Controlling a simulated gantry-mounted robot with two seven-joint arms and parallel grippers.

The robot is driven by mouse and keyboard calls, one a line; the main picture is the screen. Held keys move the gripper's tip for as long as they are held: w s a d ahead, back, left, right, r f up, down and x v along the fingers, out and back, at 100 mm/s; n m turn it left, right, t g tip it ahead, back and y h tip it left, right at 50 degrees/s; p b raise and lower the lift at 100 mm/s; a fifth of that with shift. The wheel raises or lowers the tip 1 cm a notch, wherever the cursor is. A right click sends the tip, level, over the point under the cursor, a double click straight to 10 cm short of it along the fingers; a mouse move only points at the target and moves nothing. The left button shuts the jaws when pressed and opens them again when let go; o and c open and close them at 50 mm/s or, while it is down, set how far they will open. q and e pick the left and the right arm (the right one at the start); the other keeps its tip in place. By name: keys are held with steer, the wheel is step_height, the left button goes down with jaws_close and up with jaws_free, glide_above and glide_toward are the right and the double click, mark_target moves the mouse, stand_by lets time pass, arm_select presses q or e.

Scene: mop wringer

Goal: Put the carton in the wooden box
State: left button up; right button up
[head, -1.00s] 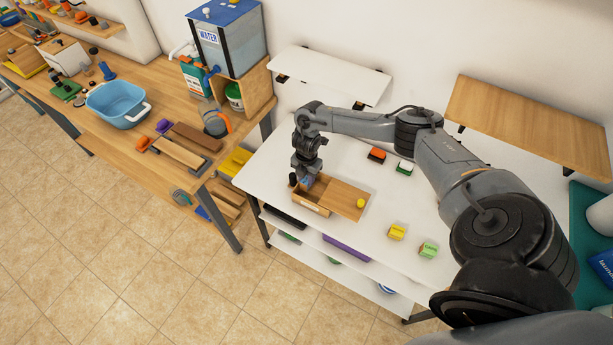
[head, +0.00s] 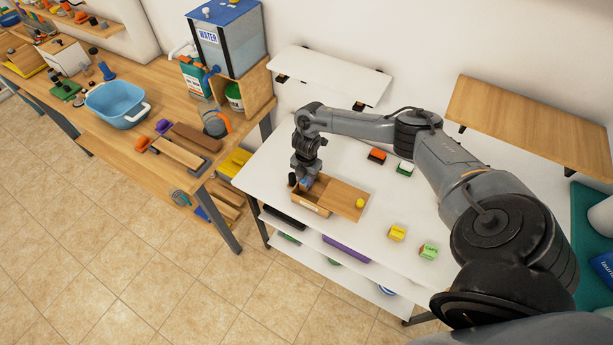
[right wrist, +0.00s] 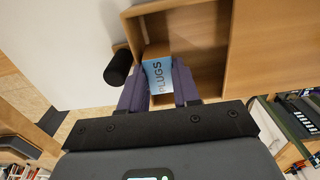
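The wooden box (head: 311,209) stands on the white table, its lid (head: 345,199) with a yellow knob slid to the right so the left part is open. It also shows in the right wrist view (right wrist: 205,60). The carton (right wrist: 158,76) is blue and brown with "PLUGS" lettering. My right gripper (right wrist: 159,88) has its purple fingers on both sides of the carton, apparently gripping it. In the head view my right gripper (head: 305,178) is at the box's open left end. The carton's lower part is hidden, so I cannot tell whether it touches the floor. My left gripper is not in view.
A black cylinder (right wrist: 118,68) stands close beside the box's left end. A yellow carton (head: 397,233) and a green one (head: 428,251) stand on the table to the right. Red-orange (head: 377,155) and white-topped (head: 404,168) items lie behind. The table between is clear.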

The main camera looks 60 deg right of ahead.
mark_target(306, 180)
steer(key=shift+o, duration=0.2)
steer(key=shift+s+d+f, duration=0.1)
steer(key=shift+s+f, duration=0.15)
steer(key=shift+f, duration=0.15)
steer(key=shift+r+p, duration=0.45)
steer(key=shift+p, duration=0.05)
steer(key=shift+r, duration=0.3)
step_height(306, 180, up, 11)
steer(key=w+a+f+t+y+p, duration=0.1)
steer(key=a+f+t, duration=0.2)
steer(key=a, duration=1.4)
steer(key=w+a+f+t+y, duration=0.1)
steer(key=a+f+t+y, duration=0.15)
steer(key=a, duration=1.45)
steer(key=s+a+r+m+t+h, duration=0.1)
steer(key=s+a+r+m, duration=0.25)
steer(key=m, duration=0.25)
steer(key=s+d+r+m+g+h, duration=0.1)
steer(key=s+d+m, duration=0.3)
steer(key=s, duration=0.3)
steer(key=s+d+r+m+g+h, duration=0.1)
steer(key=s+d+r+m+g, duration=0.1)
steer(key=s+d+m, duration=0.2)
steer(key=s+m, duration=0.2)
steer(key=s, duration=0.1)
steer(key=shift+s, duration=0.2)
